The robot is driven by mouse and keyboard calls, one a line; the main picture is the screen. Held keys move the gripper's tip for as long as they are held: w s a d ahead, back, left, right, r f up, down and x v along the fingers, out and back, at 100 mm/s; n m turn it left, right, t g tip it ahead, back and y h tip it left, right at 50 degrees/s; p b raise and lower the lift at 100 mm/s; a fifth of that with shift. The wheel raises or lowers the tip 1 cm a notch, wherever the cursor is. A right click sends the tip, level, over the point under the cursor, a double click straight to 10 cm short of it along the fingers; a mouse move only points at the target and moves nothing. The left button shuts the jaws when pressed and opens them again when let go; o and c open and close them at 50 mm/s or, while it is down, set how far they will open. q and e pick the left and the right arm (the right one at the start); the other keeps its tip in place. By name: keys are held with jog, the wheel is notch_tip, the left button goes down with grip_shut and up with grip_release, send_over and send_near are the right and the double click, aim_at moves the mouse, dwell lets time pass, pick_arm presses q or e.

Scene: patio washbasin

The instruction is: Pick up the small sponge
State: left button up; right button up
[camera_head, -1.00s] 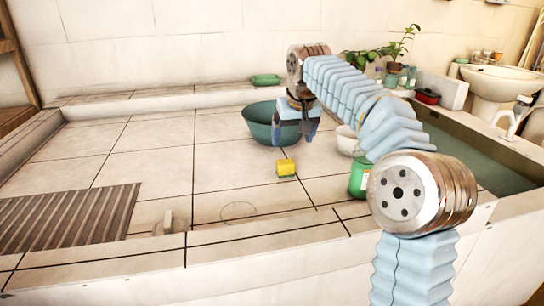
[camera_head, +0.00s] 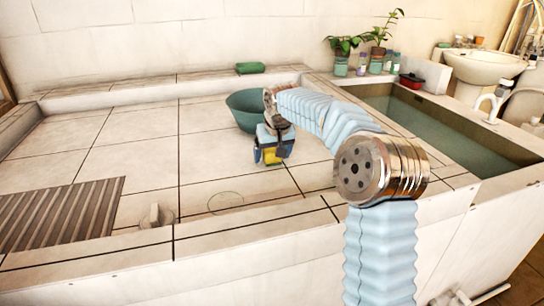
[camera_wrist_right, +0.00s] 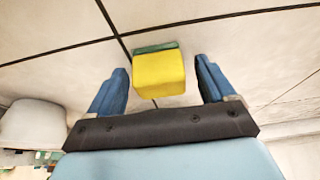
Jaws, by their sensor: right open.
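The small sponge is a yellow block with a green layer on one face. In the right wrist view the sponge (camera_wrist_right: 159,74) lies on the tiles between the fingertips of my right gripper (camera_wrist_right: 163,75), with a gap on each side. In the head view the sponge (camera_head: 271,156) is partly hidden by the right gripper (camera_head: 272,152), which reaches down over it. The right gripper is open and empty. My left gripper is not in view.
A teal basin (camera_head: 240,110) stands just behind the gripper. A green block (camera_head: 250,68) lies on the back ledge. A slatted grate (camera_head: 60,215) lies at the left, with a small knob (camera_head: 155,215) nearby. A water trough (camera_head: 440,128) lies to the right.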

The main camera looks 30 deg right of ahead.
aim_at(272, 150)
jog(key=shift+w+f, duration=0.1)
jog(key=shift+f, duration=0.1)
jog(key=c, duration=1)
jog(key=shift+c, duration=0.2)
jog(key=shift+r, duration=0.1)
jog(key=shift+r, duration=0.35)
notch_tip(272, 150, up, 3)
jog(key=shift+f, duration=0.1)
jog(key=s+a+r+b, duration=0.2)
jog(key=s+a+r, duration=0.1)
jog(key=s+r, duration=0.6)
jog(key=s, duration=0.4)
jog(key=shift+s+r, duration=0.15)
jog(key=shift+s, duration=0.2)
jog(key=shift+a, duration=0.1)
